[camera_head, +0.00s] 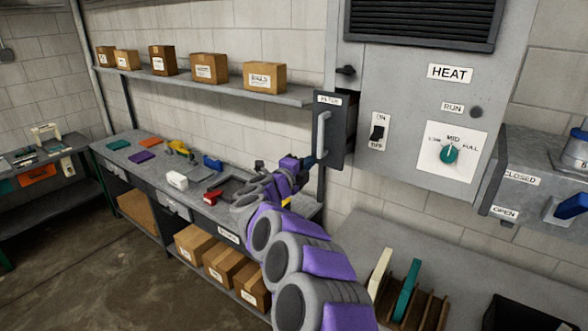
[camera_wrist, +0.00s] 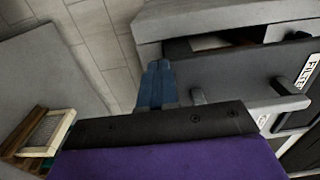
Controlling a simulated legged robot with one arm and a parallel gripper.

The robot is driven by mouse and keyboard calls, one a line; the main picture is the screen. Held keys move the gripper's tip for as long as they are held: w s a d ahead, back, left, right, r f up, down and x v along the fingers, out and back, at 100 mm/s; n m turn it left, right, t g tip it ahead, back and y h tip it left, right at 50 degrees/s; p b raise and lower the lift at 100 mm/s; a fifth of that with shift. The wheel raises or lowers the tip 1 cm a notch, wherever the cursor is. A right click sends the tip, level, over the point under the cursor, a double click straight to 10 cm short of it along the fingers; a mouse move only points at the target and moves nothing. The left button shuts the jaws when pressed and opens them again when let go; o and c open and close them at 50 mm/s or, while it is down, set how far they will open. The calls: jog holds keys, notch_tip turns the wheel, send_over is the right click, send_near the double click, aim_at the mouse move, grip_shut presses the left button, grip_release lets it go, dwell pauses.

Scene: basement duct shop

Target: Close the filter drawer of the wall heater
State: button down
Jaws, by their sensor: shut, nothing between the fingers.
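The wall heater (camera_head: 414,85) is a grey box with a HEAT label on the block wall. Its filter drawer (camera_head: 336,150) stands out from the heater's left side, with a dark gap behind its front. A grey vertical handle (camera_head: 322,134) is on the front. My gripper (camera_head: 312,160) is by the lower end of the drawer front. In the wrist view, its blue fingers (camera_wrist: 156,85) are together and empty, beside the end of the drawer front (camera_wrist: 240,78) and near the handle (camera_wrist: 197,97). I cannot tell whether they touch it. Part of the drawer's inside shows behind the front.
Left of the heater, a workbench (camera_head: 130,158) holds tools and a shelf (camera_head: 215,88) holds several cardboard boxes. Below the heater is a grey counter (camera_head: 400,245) with upright panels in a wooden rack (camera_head: 425,305). A grey duct box (camera_head: 530,180) juts out at right.

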jog(key=p+x, duration=0.4)
jog(key=x, duration=0.5)
jog(key=shift+w+r+p, duration=0.2)
jog(key=shift+p, duration=0.2)
jog(key=shift+d+f, duration=0.1)
jog(key=shift+d, duration=0.1)
